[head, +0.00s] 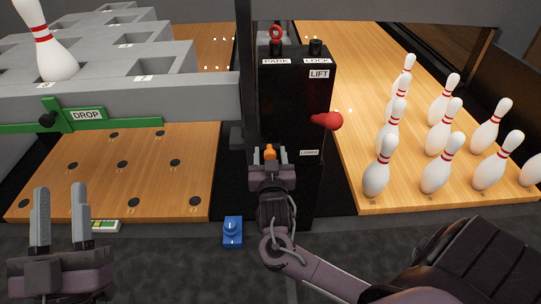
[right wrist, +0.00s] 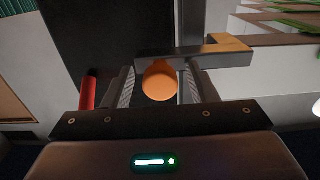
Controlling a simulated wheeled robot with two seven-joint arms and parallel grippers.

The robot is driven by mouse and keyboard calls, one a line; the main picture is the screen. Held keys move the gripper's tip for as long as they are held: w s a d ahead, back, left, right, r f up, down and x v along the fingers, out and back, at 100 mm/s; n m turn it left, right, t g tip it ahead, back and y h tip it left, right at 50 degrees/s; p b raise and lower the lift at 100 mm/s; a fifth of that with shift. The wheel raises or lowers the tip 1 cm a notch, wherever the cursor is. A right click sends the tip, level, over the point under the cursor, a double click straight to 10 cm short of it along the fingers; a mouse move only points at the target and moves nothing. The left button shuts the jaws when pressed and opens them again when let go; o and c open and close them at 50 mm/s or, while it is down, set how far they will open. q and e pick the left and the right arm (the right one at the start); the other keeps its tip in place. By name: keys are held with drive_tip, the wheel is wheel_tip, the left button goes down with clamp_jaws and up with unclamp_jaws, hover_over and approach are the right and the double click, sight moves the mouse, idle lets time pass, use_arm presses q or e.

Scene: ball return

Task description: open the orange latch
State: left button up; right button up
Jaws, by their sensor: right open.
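The orange latch (head: 270,152) is on the black cabinet (head: 296,100), low on its front. In the right wrist view its round orange knob (right wrist: 160,84) sits between the two fingers of my right gripper (right wrist: 158,92), with a dark bar behind it. My right gripper (head: 270,157) is open, with one finger on each side of the knob; dark gaps show beside it. My left gripper (head: 60,218) is open and empty at the lower left, far from the latch.
A red knob (head: 329,121) sticks out from the cabinet's right side. White pins (head: 436,172) stand on the wooden deck at right. A green DROP bar (head: 84,115) is at left. A blue switch (head: 233,231) lies in front of the cabinet, left of my right gripper.

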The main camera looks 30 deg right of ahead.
clamp_jaws()
drive_tip(key=shift+s+p, duration=0.2)
drive_tip(key=shift+p, duration=0.55)
drive_tip(key=shift+a, duration=0.1)
drive_tip(key=shift+c, duration=0.4)
unclamp_jaws()
use_arm(q)
wheel_tip(320, 180, down, 10)
drive_tip(key=w+d+g+y, duration=0.1)
drive_tip(key=w+g+y, duration=0.1)
drive_tip(key=g, duration=0.3)
drive_tip(key=shift+d, duration=0.25)
use_arm(e)
drive_tip(key=shift+o, duration=0.4)
use_arm(q)
drive_tip(key=shift+s, duration=0.1)
